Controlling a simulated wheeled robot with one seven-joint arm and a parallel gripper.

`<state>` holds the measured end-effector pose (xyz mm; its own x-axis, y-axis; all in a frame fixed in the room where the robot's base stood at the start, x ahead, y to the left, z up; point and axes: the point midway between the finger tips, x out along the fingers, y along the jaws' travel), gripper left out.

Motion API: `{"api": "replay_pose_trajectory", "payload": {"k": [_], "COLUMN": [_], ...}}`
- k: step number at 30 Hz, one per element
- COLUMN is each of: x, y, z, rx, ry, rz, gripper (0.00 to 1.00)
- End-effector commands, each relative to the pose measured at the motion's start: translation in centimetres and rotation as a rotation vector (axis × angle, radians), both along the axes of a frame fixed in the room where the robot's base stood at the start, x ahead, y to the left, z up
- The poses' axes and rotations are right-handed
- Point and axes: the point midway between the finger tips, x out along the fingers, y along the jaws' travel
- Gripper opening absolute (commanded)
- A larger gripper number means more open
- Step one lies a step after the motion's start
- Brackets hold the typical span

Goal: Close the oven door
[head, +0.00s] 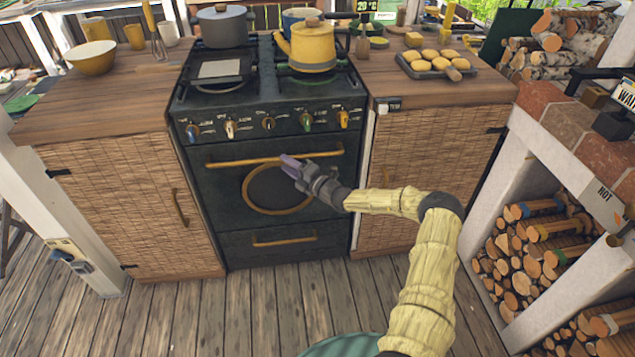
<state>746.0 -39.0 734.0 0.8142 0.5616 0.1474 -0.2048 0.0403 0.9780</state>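The black oven door (218,183) is on the front of the stove in the middle of the head view. It stands upright and looks flush, or nearly flush, with the stove front; a small gap cannot be ruled out. A long wooden handle (235,162) runs along its top, above a round window with a wooden ring (262,211). My gripper (288,163) is in front of the upper door, by the middle of the handle. Its purple fingers overlap the handle in the picture. Whether they touch it, or are open or shut, cannot be told.
A drawer (270,250) sits below the oven door. A yellow kettle (312,47) and a grey pot (223,26) stand on the stovetop. Wicker-front cabinets flank the stove. Log cubbies (478,251) are at right. The plank floor (220,310) ahead is clear.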

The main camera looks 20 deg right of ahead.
Motion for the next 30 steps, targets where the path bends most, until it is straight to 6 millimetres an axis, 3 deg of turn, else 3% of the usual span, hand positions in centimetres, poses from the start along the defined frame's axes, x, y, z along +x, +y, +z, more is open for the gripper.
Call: {"api": "replay_pose_trajectory", "payload": {"k": [18, 24, 30], "x": [-9.9, -11.4, -11.6], "y": [-7.0, -8.1, -8.1], "z": [-1.7, -2.1, -2.1], "rx": [0.001, 0.001, 0.001], "ry": [0.000, 0.000, -0.001], "rz": [-0.003, -0.002, 0.000], "gripper": [0.38, 0.38, 0.38]}}
